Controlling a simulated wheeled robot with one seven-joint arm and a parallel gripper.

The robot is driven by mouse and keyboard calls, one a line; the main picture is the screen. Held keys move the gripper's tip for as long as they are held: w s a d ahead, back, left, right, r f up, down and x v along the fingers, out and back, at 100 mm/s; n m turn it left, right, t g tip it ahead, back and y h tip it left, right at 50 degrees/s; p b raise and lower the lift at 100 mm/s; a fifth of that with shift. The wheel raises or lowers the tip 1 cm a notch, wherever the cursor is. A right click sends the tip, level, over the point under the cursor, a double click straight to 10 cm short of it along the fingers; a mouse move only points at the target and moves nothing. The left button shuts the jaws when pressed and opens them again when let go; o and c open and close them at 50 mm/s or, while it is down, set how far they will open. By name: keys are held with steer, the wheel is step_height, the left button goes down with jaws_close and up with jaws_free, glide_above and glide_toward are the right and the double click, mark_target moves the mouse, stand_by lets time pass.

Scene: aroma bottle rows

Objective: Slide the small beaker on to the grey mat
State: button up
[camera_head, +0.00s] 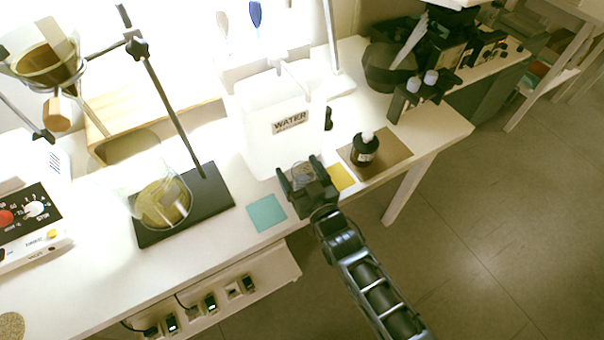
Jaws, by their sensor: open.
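My gripper (301,171) is open over the bench, in front of the white water container. Its two fingers point toward the back, one on each side of a small clear beaker (302,172). I cannot tell whether either finger touches the beaker. The gripper body covers the bench just in front of the beaker. I cannot make out a grey mat; a teal mat (266,213) lies to the left of the gripper and a yellow mat (342,178) to its right.
The water container (270,140) stands close behind the gripper. A dark bottle (364,150) stands on a brown mat (395,151) at right. A large beaker (163,205) with yellowish liquid stands on a black stand base (212,190) at left. The bench front edge is near.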

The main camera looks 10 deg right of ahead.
steer(key=shift+c, duration=0.4)
steer(key=c, duration=0.9)
steer(key=o, duration=1.1)
steer(key=shift+c, duration=0.2)
steer(key=shift+b+v, duration=0.4)
steer(key=shift+v, duration=3.5)
steer(key=shift+c, duration=0.4)
